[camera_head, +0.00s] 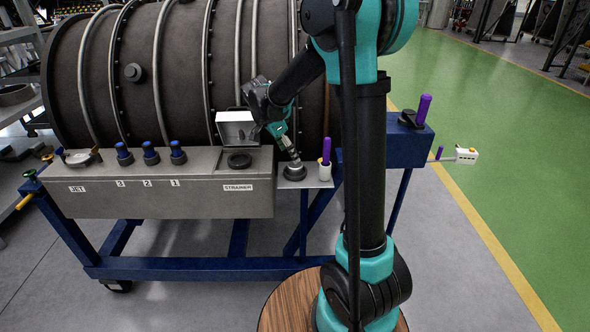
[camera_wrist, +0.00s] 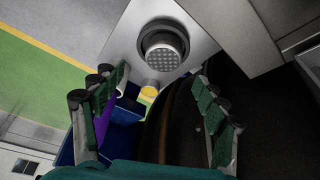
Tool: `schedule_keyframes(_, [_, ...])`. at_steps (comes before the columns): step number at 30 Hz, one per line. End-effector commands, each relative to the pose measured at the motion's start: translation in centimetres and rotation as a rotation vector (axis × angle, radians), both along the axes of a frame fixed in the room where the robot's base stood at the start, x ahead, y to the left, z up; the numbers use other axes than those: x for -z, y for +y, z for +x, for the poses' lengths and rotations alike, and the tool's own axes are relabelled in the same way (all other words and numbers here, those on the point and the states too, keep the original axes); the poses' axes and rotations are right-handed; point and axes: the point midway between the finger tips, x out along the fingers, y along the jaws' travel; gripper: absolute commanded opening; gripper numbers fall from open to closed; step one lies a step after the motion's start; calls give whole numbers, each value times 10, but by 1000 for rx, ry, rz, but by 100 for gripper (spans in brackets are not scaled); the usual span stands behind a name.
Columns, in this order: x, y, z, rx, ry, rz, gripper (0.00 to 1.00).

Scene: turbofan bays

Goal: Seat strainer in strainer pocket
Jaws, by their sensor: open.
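The strainer (camera_wrist: 165,48) is a round metal piece with a perforated face, sitting in a dark ring on a small grey plate (camera_head: 317,181). The ring and strainer also show in the head view (camera_head: 294,172), just below my gripper (camera_head: 291,156). In the wrist view my gripper (camera_wrist: 155,88) is open, with its fingers apart on both sides and nothing between them. The strainer lies beyond the fingertips.
Blue-capped plugs (camera_head: 150,154) line the bench further left. The large ribbed engine casing (camera_head: 180,70) rises close behind. Green floor (camera_head: 500,120) lies open at right.

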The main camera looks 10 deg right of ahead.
Motion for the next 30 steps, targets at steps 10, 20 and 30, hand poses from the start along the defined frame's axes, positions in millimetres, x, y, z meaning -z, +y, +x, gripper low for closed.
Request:
schedule_keyframes(10, [28, -8, 6, 2, -1, 0, 73])
schedule_keyframes(20, [59, -18, 11, 0, -1, 0, 73])
schedule_keyframes(30, [59, -18, 11, 0, -1, 0, 56])
